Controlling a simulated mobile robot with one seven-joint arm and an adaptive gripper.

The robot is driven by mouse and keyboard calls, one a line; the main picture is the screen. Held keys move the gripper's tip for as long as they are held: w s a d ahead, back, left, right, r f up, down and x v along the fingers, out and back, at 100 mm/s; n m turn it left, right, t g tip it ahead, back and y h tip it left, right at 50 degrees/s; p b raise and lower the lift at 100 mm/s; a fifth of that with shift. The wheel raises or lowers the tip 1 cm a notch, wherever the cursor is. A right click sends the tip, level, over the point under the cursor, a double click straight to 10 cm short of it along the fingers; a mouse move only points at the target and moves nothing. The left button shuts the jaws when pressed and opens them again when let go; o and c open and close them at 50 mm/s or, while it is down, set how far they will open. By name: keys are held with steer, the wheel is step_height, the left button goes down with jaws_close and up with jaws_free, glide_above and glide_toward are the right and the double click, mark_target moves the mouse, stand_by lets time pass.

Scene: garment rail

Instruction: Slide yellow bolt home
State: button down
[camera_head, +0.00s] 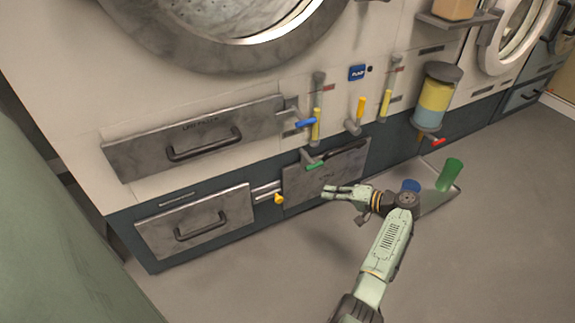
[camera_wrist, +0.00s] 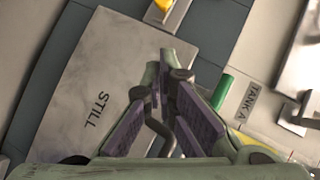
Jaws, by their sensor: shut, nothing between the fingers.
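The yellow bolt knob (camera_head: 279,198) sits at the end of a short metal bar low on the machine front, between the lower left drawer and a grey metal panel (camera_head: 297,187). The yellow knob also shows at the top edge of the wrist view (camera_wrist: 163,6), mostly cut off. My gripper (camera_head: 326,191) is shut and empty in front of the panel, to the right of the knob and apart from it. In the wrist view my gripper's fingertips (camera_wrist: 166,66) are together, over the plate marked STILL (camera_wrist: 110,85).
A green handle (camera_head: 315,165) hangs above my gripper. A blue handle (camera_head: 306,122) and yellow levers (camera_head: 361,106) are higher up. A green cup (camera_head: 450,174) and a blue cup (camera_head: 410,186) stand on a floor tray (camera_head: 436,200) at right.

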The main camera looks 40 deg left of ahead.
stand_by(0.3)
steer(key=b, duration=0.1)
glide_toward(280, 192)
steer(key=w+a, duration=0.2)
steer(key=w, duration=0.1)
steer(key=s, duration=0.1)
steer(key=s+a+f, duration=0.1)
steer(key=shift+s+a+f, duration=0.25)
steer(key=shift+s, duration=0.15)
steer(key=shift+s+a+f, duration=0.2)
steer(key=shift+s+a, duration=0.05)
steer(key=shift+s, duration=0.1)
